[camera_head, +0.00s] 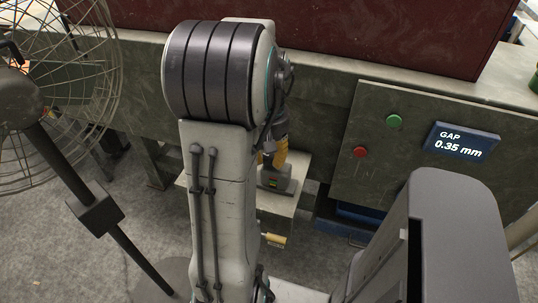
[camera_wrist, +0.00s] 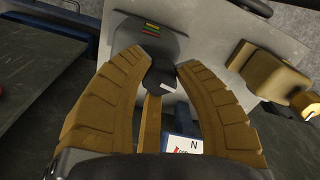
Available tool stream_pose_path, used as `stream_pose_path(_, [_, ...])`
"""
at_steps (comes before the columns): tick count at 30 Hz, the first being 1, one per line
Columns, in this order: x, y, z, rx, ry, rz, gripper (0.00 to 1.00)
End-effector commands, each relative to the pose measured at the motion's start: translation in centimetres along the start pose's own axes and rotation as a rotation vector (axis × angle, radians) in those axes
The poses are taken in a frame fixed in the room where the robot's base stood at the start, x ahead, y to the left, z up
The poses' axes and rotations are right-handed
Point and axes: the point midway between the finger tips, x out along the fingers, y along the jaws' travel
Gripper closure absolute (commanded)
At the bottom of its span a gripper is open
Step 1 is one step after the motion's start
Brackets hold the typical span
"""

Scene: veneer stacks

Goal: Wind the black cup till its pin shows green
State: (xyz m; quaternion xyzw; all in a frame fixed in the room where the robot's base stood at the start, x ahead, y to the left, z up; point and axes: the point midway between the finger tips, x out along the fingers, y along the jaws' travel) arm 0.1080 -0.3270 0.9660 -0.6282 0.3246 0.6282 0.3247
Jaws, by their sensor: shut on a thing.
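In the wrist view my gripper's two tan fingers (camera_wrist: 160,68) come together at a black cup (camera_wrist: 160,75) and are shut on it. A small white mark shows on the cup's near side. Beyond it, a dark grey housing (camera_wrist: 128,40) carries a small gauge (camera_wrist: 151,29) with green, yellow and red bands. I cannot make out a pin on it. In the head view my gripper (camera_head: 270,165) points down at the same housing (camera_head: 274,181), partly hidden behind my arm; the cup cannot be told apart there.
A white card marked N (camera_wrist: 183,146) shows between my fingers. A bench panel has green (camera_head: 394,121) and red (camera_head: 360,152) buttons and a display (camera_head: 461,143) reading GAP 0.35 mm. A caged fan (camera_head: 52,150) stands left.

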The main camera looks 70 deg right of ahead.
Motion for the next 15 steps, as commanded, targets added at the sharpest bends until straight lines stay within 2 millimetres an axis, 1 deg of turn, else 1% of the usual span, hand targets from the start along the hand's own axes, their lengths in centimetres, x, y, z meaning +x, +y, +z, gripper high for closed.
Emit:
stream_pose_path(1, [0.00, 0.00, -0.01, 0.000, 0.000, 0.000, 0.87])
stream_pose_path(5, [0.01, 0.00, 0.00, 0.000, 0.000, 0.000, 0.99])
stream_pose_path(6, [0.02, 0.00, 0.00, 0.000, 0.000, 0.000, 1.00])
stream_pose_path(11, [0.03, 0.00, 0.00, 0.041, 0.000, 0.000, 1.00])
stream_pose_path(15, [0.05, 0.00, 0.00, 0.163, -0.001, 0.000, 1.00])
